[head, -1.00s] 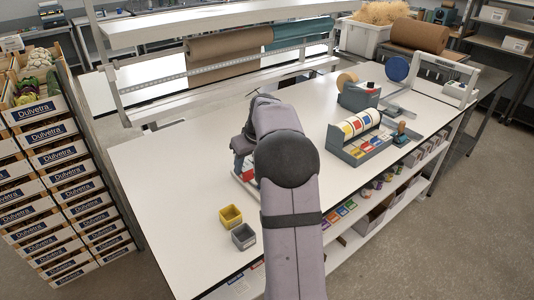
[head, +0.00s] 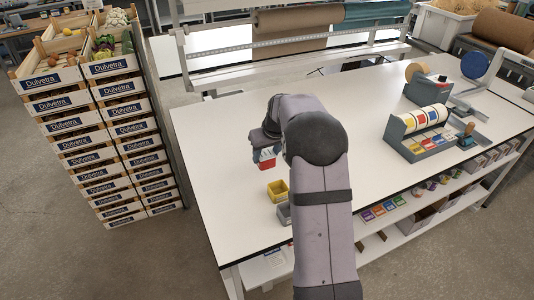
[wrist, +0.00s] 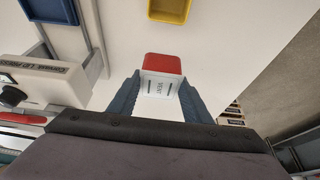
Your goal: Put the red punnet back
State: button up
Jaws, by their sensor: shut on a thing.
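The red punnet (wrist: 163,64) is between my gripper's fingers in the wrist view, with a pale part bearing dark marks nearest the palm. It also shows in the head view (head: 266,156) below my gripper (head: 265,143). My gripper (wrist: 160,88) is shut on it. The punnet is over the left part of the white bench; its exact height is hard to tell. A yellow punnet (head: 277,189) stands nearer me, and a grey punnet (head: 284,213) beside it is partly hidden by my arm.
A blue tray (wrist: 50,10) and a pale device with a black knob (wrist: 45,82) show in the wrist view. Tall crate stacks (head: 110,120) stand left of the bench, across a floor gap. A label dispenser (head: 420,128) is at the right. The bench's left part (head: 215,140) is clear.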

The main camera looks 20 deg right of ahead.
aim_at(266, 165)
jog(key=shift+f+b, duration=1.65)
jog(key=shift+f, duration=0.85)
jog(key=shift+f+b, duration=0.55)
jog(key=shift+f, duration=0.2)
dwell(0.6)
jog(key=o, duration=1.2)
jog(key=shift+c, duration=0.2)
jog(key=shift+r, duration=0.1)
jog(key=shift+r+p, duration=2.9)
jog(key=shift+r, duration=1.05)
